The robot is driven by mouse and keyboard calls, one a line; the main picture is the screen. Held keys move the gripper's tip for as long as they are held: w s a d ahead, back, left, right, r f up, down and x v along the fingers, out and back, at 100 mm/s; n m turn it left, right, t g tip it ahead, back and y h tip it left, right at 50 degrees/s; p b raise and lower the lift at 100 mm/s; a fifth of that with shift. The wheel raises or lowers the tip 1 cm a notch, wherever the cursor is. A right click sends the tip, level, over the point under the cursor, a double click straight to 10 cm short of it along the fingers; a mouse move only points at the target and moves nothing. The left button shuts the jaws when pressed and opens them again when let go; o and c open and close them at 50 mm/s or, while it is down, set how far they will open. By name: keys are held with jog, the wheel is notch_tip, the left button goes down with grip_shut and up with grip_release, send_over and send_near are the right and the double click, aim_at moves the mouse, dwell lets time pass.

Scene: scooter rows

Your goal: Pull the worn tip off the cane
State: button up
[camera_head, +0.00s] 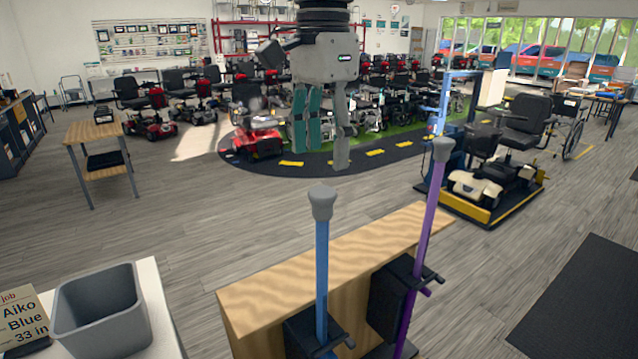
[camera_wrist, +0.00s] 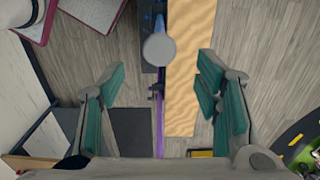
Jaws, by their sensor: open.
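Two canes stand upright, tip end up, in black holders at a wooden bench. The blue cane (camera_head: 321,265) has a grey rubber tip (camera_head: 322,202). The purple cane (camera_head: 425,230), to its right, has a similar grey tip (camera_head: 443,149). My gripper (camera_head: 322,148) points down with its jaws apart and empty, above and apart from the blue cane's tip. In the wrist view my gripper (camera_wrist: 162,95) frames a round grey tip (camera_wrist: 159,49) seen from above, off toward the top of the gap.
A job card (camera_head: 22,315) reads Aiko, Blue, 33 in. A grey bin (camera_head: 100,310) stands beside it on a white surface at lower left. The wooden bench (camera_head: 340,255) has a bare top. Scooters (camera_head: 490,185) stand beyond; the floor between is clear.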

aim_at(322, 192)
jog(key=shift+f, duration=0.1)
notch_tip(322, 192, down, 5)
jog(key=b, duration=0.5)
jog(key=shift+w+f, duration=0.1)
jog(key=shift+f+p, duration=0.35)
jog(key=shift+f, duration=1.45)
jog(key=shift+p, duration=1.05)
grip_shut()
jog(key=shift+r+p, duration=2.1)
jog(key=shift+r, duration=0.9)
jog(key=shift+r, duration=0.1)
jog(key=shift+r+p, duration=1.45)
jog(key=shift+r, duration=0.95)
